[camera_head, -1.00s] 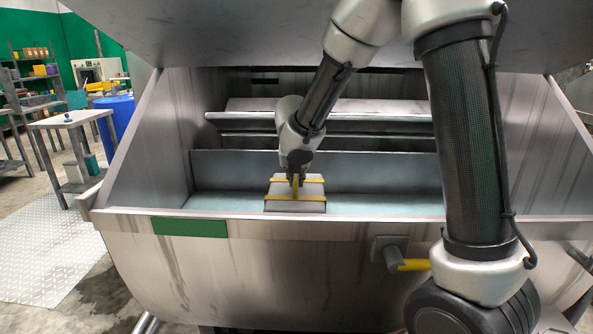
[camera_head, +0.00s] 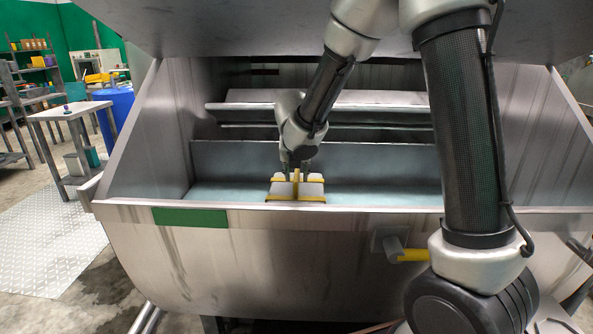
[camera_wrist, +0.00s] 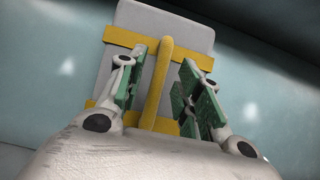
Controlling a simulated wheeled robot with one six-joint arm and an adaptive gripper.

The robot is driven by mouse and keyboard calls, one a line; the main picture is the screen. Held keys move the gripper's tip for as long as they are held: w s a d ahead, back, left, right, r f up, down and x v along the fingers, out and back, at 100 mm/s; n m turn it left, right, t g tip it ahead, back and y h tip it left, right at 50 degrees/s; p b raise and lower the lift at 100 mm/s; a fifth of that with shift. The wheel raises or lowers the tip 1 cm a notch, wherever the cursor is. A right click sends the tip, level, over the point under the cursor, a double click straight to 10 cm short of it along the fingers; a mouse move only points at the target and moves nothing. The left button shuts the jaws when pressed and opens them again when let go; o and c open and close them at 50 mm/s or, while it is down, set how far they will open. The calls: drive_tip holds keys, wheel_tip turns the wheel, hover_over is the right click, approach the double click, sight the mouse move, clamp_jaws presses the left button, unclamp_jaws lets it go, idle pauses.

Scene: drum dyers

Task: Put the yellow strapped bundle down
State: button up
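The bundle (camera_head: 312,188) is a pale grey block with yellow straps and a yellow handle on top. It sits in the metal trough (camera_head: 375,193), just behind the front rim, which hides its lower front. In the wrist view the bundle (camera_wrist: 190,35) lies below my gripper against the blue-grey trough floor. My gripper (camera_head: 296,170) is above it with a finger on either side of the handle. In the wrist view the green-padded fingers of my gripper (camera_wrist: 163,85) stand apart, with a gap on each side of the handle. The bundle's underside is hidden.
The drum's front wall (camera_head: 300,255) rises before the trough, with a yellow-handled lever (camera_head: 408,255) at right. A metal lid overhangs above, and a ledge (camera_head: 330,115) runs behind. The trough is clear left and right of the bundle. A small table (camera_head: 70,110) stands at left.

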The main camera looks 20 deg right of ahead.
drive_tip(key=shift+r, duration=0.5)
drive_tip(key=v, duration=1.2)
drive_tip(key=s+d+r+m+g, duration=0.1)
drive_tip(key=s+d+r+m, duration=0.3)
drive_tip(key=s+d+m, duration=1.15)
drive_tip(key=s+d+f+m+g+y, duration=0.1)
drive_tip(key=s+f+m+y, duration=0.1)
drive_tip(key=s+m, duration=1)
drive_tip(key=m, duration=0.5)
drive_tip(key=shift+s+f, duration=0.2)
drive_tip(key=shift+s, duration=0.15)
drive_tip(key=shift+d, duration=0.25)
